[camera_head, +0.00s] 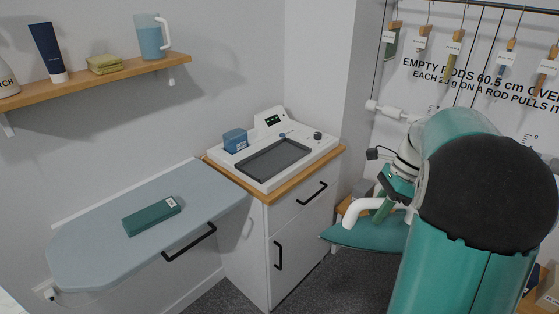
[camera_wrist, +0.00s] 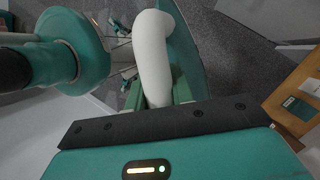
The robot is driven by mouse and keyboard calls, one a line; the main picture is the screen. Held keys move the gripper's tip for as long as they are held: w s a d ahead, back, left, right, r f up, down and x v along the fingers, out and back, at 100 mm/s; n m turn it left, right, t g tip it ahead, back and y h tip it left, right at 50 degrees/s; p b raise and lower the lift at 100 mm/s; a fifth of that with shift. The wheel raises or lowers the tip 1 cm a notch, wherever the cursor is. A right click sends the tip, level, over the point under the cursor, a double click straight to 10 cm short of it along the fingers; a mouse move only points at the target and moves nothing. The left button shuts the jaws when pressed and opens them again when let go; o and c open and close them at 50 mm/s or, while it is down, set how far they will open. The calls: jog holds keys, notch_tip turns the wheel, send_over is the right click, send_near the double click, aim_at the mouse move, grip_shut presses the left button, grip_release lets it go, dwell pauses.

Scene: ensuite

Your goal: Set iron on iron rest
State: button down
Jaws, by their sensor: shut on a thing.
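The iron has a white curved handle (camera_head: 360,210) and a teal body (camera_head: 362,237). It hangs in my gripper (camera_head: 388,208), at the right of the head view beyond the cabinet's right side. In the wrist view the white handle (camera_wrist: 155,55) lies between the green finger pads (camera_wrist: 158,95). The iron's teal body (camera_wrist: 192,50) shows beside and beyond it, above the dark floor. My arm hides part of the iron in the head view. The iron rest looks to be the white unit with a dark grey recessed pad (camera_head: 272,159) on the cabinet top; the pad is empty.
A blue box (camera_head: 235,140) and a small display (camera_head: 272,120) stand behind the pad. An ironing board (camera_head: 90,235) with a dark green box (camera_head: 153,216) is at left. A shelf (camera_head: 95,78) holds several items. Tagged things (camera_head: 455,50) hang at the right wall.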

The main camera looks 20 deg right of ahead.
jog(key=w+a+f+n+g+h, duration=0.1)
jog(key=w+a+f+n+h, duration=0.2)
jog(key=w+a+f+n, duration=0.5)
jog(key=w+a+f+n+g+h, duration=0.2)
jog(key=w+a+f+n+h, duration=0.2)
jog(key=w+a+f+n, duration=0.4)
jog(key=shift+a+f+n+g+h, duration=0.3)
jog(key=shift+a+f+n, duration=2.35)
jog(key=shift+a+n, duration=0.8)
